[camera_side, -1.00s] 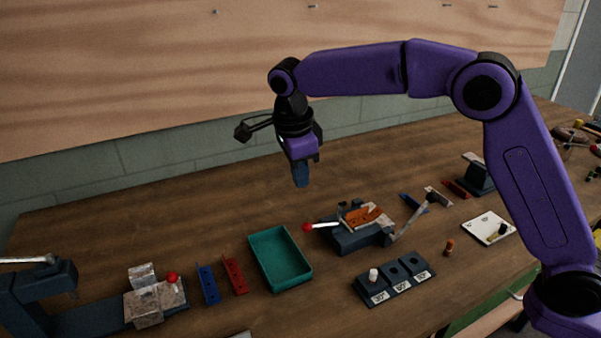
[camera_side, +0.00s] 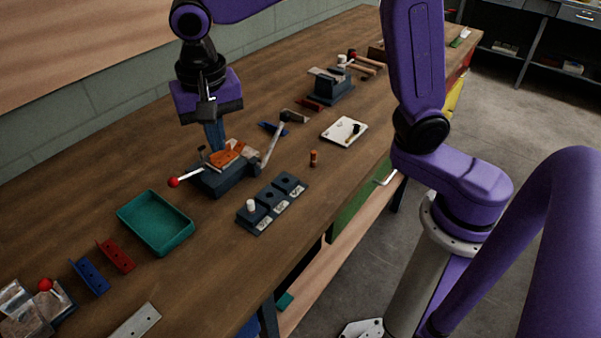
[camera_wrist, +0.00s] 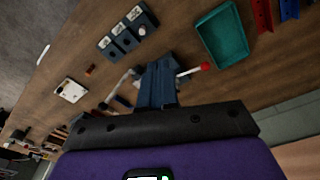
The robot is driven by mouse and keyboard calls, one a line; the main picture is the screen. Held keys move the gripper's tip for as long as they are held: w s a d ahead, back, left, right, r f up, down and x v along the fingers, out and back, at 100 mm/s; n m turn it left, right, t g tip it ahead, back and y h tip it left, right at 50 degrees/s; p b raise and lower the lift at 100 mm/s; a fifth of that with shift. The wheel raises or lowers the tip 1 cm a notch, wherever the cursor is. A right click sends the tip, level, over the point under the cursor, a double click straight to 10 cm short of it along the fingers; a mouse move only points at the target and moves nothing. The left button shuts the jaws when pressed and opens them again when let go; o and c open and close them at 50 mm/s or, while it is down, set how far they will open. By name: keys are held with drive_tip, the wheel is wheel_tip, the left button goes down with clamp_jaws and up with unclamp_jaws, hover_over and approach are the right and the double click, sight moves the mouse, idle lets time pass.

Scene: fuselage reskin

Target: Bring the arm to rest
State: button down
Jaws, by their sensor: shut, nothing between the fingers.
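My gripper (camera_side: 215,136) points down with its dark blue-grey fingers shut and nothing between them. In the side view the fingertips show just behind and above the dark clamp fixture (camera_side: 226,181), which holds an orange-brown piece (camera_side: 224,157). I cannot tell the gap between them. In the wrist view the closed fingers (camera_wrist: 158,82) cover most of that fixture; its red-knobbed lever (camera_wrist: 204,66) shows at their right. My upper arm runs out of the top of the side view.
A teal tray (camera_side: 125,213) sits left of the fixture, with red (camera_side: 116,256) and blue (camera_side: 89,277) brackets beyond it. A dark three-socket block (camera_side: 271,205) stands in front. A white plate (camera_side: 344,130) and a dark stand (camera_side: 333,87) are to the right.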

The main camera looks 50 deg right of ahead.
drive_tip(key=s+d+f+n, duration=0.2)
drive_tip(key=s+d+n, duration=0.6)
drive_tip(key=s, duration=0.3)
drive_tip(key=s+d+f+n+y, duration=0.1)
drive_tip(key=s+d+f+n, duration=0.2)
drive_tip(key=s+d+n, duration=0.5)
drive_tip(key=s+n, duration=0.2)
drive_tip(key=s, duration=0.1)
drive_tip(key=shift+s+d+g, duration=0.4)
